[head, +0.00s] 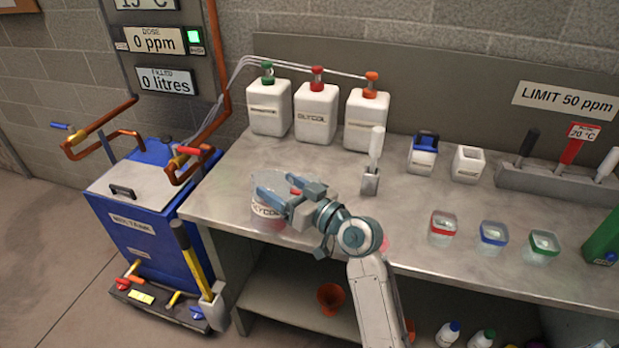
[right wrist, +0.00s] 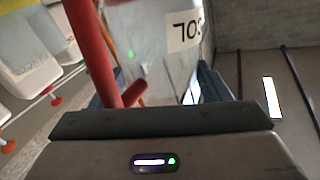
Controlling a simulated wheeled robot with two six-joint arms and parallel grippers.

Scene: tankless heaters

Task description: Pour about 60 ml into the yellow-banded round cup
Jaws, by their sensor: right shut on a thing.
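My right gripper (head: 276,190) is shut on a clear jug (head: 262,224) marked GLYCOL, near the bench's front left edge. In the right wrist view the clear jug (right wrist: 150,45) and its red handle (right wrist: 92,50) stand between the fingers. I cannot tell how full the jug is, or whether it touches the bench. I see no yellow-banded round cup. Three cups stand on the right of the bench: red-banded (head: 443,230), blue-banded (head: 492,237) and green-banded (head: 541,246). A small pinkish patch shows beside my right arm; what it is, I cannot tell. My left gripper is out of view.
White canisters with green (head: 268,108), red (head: 316,112) and orange (head: 367,120) caps stand at the back. A white-handled tool in a holder (head: 370,181), a blue-topped container (head: 423,154) and an open white container (head: 467,164) are behind my arm. A blue tank (head: 150,240) stands left.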

